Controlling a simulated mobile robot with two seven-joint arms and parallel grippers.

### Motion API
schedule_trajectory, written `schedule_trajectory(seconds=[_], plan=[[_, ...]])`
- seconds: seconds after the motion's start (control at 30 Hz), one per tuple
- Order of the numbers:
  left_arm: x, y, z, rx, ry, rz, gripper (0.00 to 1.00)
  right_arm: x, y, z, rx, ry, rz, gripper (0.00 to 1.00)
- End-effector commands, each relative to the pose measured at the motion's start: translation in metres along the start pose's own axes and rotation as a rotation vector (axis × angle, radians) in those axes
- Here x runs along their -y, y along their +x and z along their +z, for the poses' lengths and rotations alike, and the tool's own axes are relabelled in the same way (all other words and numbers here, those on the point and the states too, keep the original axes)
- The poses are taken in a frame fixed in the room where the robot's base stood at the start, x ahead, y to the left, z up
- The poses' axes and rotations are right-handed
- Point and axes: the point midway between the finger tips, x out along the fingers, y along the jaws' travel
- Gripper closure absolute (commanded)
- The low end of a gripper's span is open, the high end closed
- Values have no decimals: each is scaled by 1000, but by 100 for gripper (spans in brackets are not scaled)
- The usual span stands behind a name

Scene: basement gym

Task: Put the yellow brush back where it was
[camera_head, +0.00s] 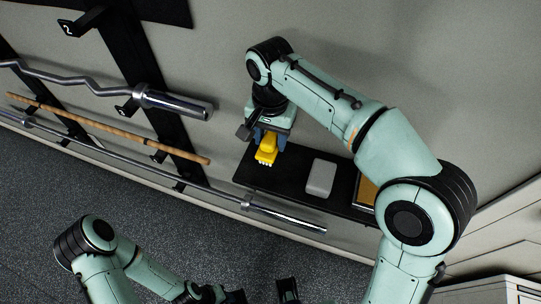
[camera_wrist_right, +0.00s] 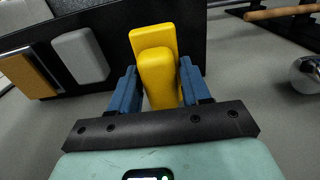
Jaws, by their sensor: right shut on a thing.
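The yellow brush (camera_head: 266,149) is in my right gripper (camera_head: 268,137), at the left part of a black wall shelf (camera_head: 288,172). In the right wrist view the brush (camera_wrist_right: 157,65) sits between the two blue fingers of the right gripper (camera_wrist_right: 157,88), with the shelf (camera_wrist_right: 112,25) behind it. White bristles show at its lower end in the head view. I cannot tell whether the brush touches the shelf. My left gripper (camera_head: 262,296) is at the bottom edge of the head view, partly cut off, with its black fingers apart and nothing seen between them.
A grey block (camera_head: 320,177) lies on the shelf right of the brush, and a brown framed thing (camera_head: 366,192) stands farther right. Barbells (camera_head: 180,103) and a wooden stick (camera_head: 110,128) hang on the wall rack to the left. A white cabinet (camera_head: 495,290) is at lower right.

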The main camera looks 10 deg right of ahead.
Motion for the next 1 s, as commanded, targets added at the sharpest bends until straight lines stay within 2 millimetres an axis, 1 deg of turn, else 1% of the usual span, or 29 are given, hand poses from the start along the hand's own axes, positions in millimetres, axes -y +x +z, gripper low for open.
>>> schedule_trajectory(seconds=[0.03, 0.23, 0.4, 0.5, 0.8, 0.93, 0.97, 1.0], plan=[[1, 4, 0, 1, 0, 0, 57, 0, 10, 0, 1, 0, 0, 81], [2, 6, 0, 1, 0, 0, 57, 0, 26, 0, 0, -1, -1, 81], [4, 12, 1, 3, -1, -1, 57, 0, 52, 0, 1, 0, 1, 81], [5, 14, 1, 4, -1, -1, 57, 0, 62, 0, 1, 0, 0, 81], [5, 14, 1, 4, -1, -1, 57, 0, 64, 0, -1, 0, -2, 81], [6, 16, 1, 5, -1, -2, 57, 0, 68, 0, -1, 0, -2, 81], [6, 15, 1, 5, -1, -2, 57, 0, 67, 0, -1, 0, -2, 43], [6, 15, 1, 5, -1, -2, 57, 0, 67, 0, -1, 0, -2, 30]])
